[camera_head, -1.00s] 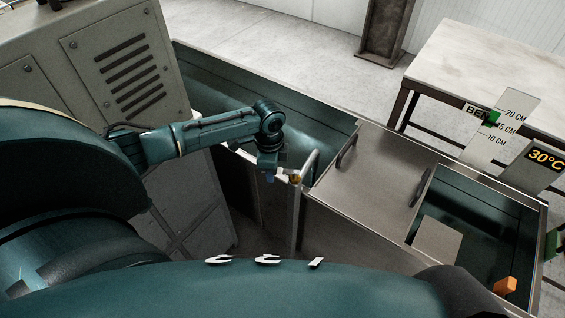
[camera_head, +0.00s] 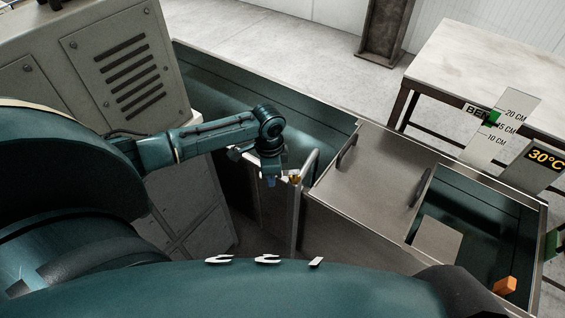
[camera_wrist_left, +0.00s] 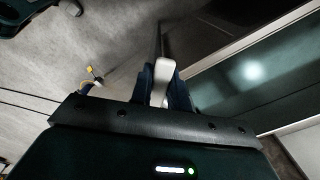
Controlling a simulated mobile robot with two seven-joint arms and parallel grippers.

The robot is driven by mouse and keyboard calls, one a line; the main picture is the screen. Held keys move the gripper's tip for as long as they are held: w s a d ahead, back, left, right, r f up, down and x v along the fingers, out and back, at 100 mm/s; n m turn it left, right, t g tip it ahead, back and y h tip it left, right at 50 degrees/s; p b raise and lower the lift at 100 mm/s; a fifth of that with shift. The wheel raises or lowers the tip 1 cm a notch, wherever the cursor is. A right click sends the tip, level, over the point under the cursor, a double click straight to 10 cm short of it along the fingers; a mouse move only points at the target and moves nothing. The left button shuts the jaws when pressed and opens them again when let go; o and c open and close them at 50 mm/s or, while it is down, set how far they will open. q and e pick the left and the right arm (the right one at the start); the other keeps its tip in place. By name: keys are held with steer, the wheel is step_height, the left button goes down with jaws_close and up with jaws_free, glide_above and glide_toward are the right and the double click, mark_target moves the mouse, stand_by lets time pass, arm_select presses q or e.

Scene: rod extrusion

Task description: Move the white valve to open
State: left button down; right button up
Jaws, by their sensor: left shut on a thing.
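My left gripper (camera_head: 270,181) hangs beside the tank wall in the head view, pointing down. In the left wrist view its two dark blue fingers (camera_wrist_left: 164,88) are shut on the white valve (camera_wrist_left: 164,70), seen as a pale, rounded handle between them. The handle's far end and mount are dark and hard to make out. In the head view, the arm and gripper largely hide the valve. My right gripper is not in view.
A grey upright pipe (camera_head: 306,178) with a curved top stands just right of my left gripper. The long metal tank (camera_head: 338,190) with a lid and handles extends right. A grey vented cabinet (camera_head: 125,72) is at left. A table (camera_head: 490,65) stands at the back right.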

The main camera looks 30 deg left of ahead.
arm_select(q)
steer(key=shift+s+d+n, duration=0.35)
steer(key=shift+n, duration=0.45)
steer(key=shift+s+d+n, duration=0.4)
steer(key=shift+n, duration=0.6)
steer(key=shift+d, duration=0.1)
steer(key=shift+s+d+n, duration=0.25)
steer(key=shift+d+n, duration=0.15)
steer(key=shift+n, duration=0.6)
steer(key=shift+s+d+n, duration=0.2)
steer(key=shift+d+n, duration=0.35)
steer(key=shift+n, duration=0.45)
